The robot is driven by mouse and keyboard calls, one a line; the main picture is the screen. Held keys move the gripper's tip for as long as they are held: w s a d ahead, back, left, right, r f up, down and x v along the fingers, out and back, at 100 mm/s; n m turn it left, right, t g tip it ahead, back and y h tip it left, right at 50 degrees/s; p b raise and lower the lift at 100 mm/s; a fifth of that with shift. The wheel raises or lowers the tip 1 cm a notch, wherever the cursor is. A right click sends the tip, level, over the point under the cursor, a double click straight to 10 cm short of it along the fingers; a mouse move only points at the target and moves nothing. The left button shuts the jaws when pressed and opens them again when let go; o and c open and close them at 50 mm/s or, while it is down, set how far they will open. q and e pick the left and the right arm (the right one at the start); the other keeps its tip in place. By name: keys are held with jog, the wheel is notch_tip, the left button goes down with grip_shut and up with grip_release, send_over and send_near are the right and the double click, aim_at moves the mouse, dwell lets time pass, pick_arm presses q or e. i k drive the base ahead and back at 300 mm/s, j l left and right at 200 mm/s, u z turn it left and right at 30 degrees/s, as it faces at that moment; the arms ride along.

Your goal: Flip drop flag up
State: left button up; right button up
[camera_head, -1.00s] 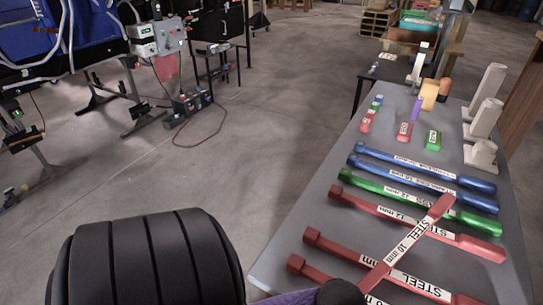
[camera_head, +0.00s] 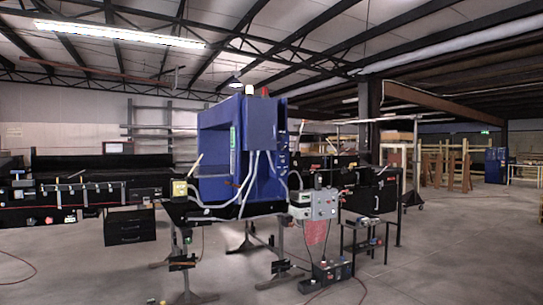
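The blue detector housing (camera_head: 240,160) stands over a black conveyor in the middle of the head view. A grey control box (camera_head: 315,204) with small buttons is mounted at its right side. A small yellow box (camera_head: 179,189) sits at the left end of the detector, with a pale stick (camera_head: 195,164) slanting up beside it. I cannot tell which part is the drop flag or how it stands; it is too small at this distance. Neither of my grippers is in view.
A black conveyor (camera_head: 85,192) extends left of the detector. A black cabinet (camera_head: 130,226) stands in front of it. A small stand (camera_head: 366,240) is at the right. Boxes with cables (camera_head: 330,270) lie low by the detector's legs. The foreground floor (camera_head: 450,265) is mostly clear.

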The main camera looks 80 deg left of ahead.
aim_at(303, 121)
jog(key=k+j+u, duration=0.1)
jog(key=u, duration=0.4)
jog(key=j+u, duration=0.2)
jog(key=u, duration=0.25)
jog(key=j+u, duration=0.2)
jog(key=u, duration=0.3)
jog(key=j+u, duration=0.25)
jog(key=u, duration=0.2)
jog(key=j+u, duration=0.2)
jog(key=u, duration=0.3)
jog(key=i+j, duration=0.35)
jog(key=i, duration=0.15)
jog(key=i+j, duration=0.3)
jog(key=i, duration=0.15)
jog(key=i+j, duration=0.35)
jog(key=i, duration=0.15)
jog(key=i+j+z, duration=0.2)
jog(key=i, duration=2.5)
jog(key=i+l, duration=0.15)
jog(key=i, duration=0.2)
jog(key=i+l, duration=0.1)
jog(key=i, duration=0.2)
